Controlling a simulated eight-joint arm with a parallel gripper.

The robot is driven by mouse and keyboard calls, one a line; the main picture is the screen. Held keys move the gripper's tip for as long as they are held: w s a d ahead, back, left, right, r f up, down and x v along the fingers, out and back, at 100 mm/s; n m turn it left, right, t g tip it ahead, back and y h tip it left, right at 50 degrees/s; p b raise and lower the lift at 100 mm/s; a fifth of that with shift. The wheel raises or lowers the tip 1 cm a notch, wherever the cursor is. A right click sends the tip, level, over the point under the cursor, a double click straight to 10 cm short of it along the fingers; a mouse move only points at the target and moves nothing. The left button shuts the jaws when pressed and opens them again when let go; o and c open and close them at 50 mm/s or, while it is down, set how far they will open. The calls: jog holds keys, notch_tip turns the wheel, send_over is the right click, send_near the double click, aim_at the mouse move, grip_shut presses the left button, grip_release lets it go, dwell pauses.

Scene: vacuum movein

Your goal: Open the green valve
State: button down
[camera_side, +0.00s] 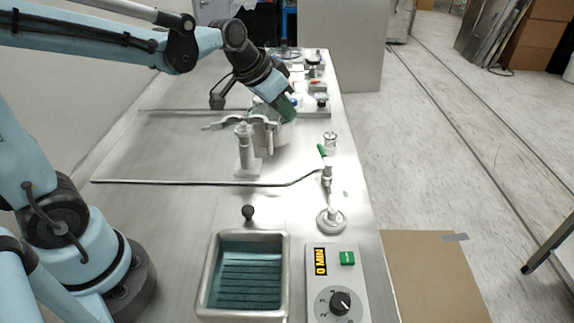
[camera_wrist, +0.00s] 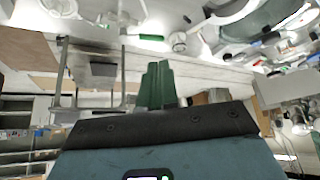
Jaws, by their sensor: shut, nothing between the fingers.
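The green valve (camera_side: 322,151) is a small green lever on a metal fitting (camera_side: 327,172), at the end of the thin pipe near the table's right edge. My gripper (camera_side: 287,108) has green fingers and hangs tilted, up and left of the valve in the side view, apart from it. The wrist view shows the green fingers (camera_wrist: 157,85) close together with nothing between them. A green strip (camera_wrist: 152,37) beyond them looks like the valve lever, but I cannot be sure.
A white clamp stand (camera_side: 246,152) and a grey round vessel (camera_side: 268,135) stand beside my gripper. In front are a round fitting (camera_side: 331,220), a water bath (camera_side: 213,275) and a control box (camera_side: 320,290).

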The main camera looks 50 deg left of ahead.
jog(key=shift+s+a+r, duration=0.3)
jog(key=shift+s+r, duration=0.1)
jog(key=shift+r, duration=0.3)
